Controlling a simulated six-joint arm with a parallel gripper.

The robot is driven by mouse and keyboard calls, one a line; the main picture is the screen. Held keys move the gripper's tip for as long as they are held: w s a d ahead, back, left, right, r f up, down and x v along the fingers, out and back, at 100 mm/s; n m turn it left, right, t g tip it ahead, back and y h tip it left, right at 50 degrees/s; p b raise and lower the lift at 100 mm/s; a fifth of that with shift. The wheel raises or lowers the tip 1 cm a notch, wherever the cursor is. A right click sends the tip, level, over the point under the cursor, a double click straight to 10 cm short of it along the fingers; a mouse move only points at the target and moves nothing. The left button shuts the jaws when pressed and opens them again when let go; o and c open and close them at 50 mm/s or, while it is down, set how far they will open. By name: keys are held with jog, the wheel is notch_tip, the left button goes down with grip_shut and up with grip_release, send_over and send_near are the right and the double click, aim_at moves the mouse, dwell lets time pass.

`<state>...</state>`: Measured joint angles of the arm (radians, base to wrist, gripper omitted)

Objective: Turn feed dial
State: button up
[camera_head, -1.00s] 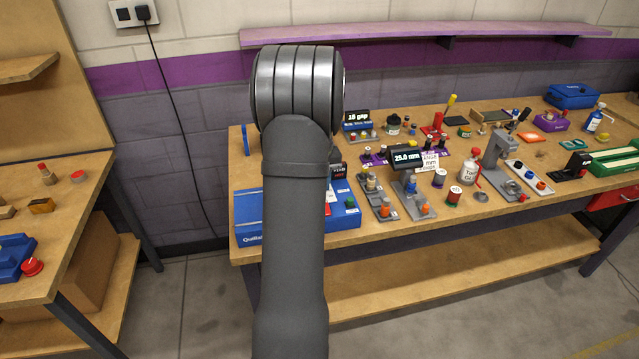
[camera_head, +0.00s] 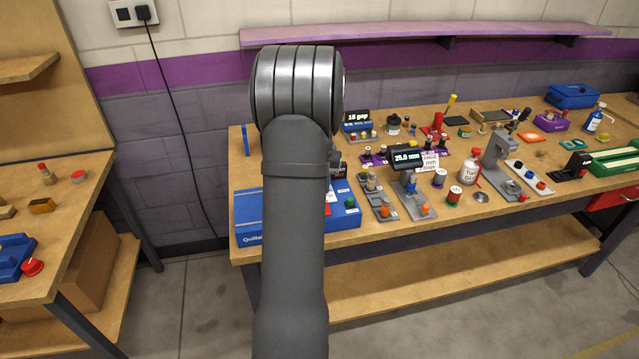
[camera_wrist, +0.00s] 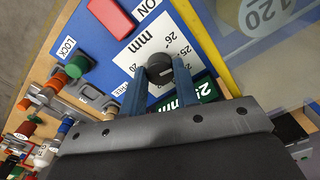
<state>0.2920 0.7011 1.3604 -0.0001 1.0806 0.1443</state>
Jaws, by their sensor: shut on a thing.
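The feed dial (camera_wrist: 159,72), a round black knob with a light pointer mark, stands on a white scale plate (camera_wrist: 128,55) with numbers and "mm". My gripper (camera_wrist: 160,66) is shut on the dial, one blue finger on each side of it. A green display (camera_wrist: 203,91) with a "mm" readout sits beside the plate, partly hidden by the right finger. In the head view, the blue panel (camera_head: 250,214) is at the bench's front left corner. My arm hides the dial and the fingers there.
Beside the dial are a red button (camera_wrist: 110,17) marked "ON" and a green knob (camera_wrist: 77,66) marked "LOCK". The floor between the benches is clear.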

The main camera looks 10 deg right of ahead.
jog(key=o, duration=1)
notch_tip(320, 180, up, 18)
jog(key=shift+f, duration=0.25)
notch_tip(320, 180, down, 18)
jog(key=shift+r, duration=0.25)
dwell(0.4)
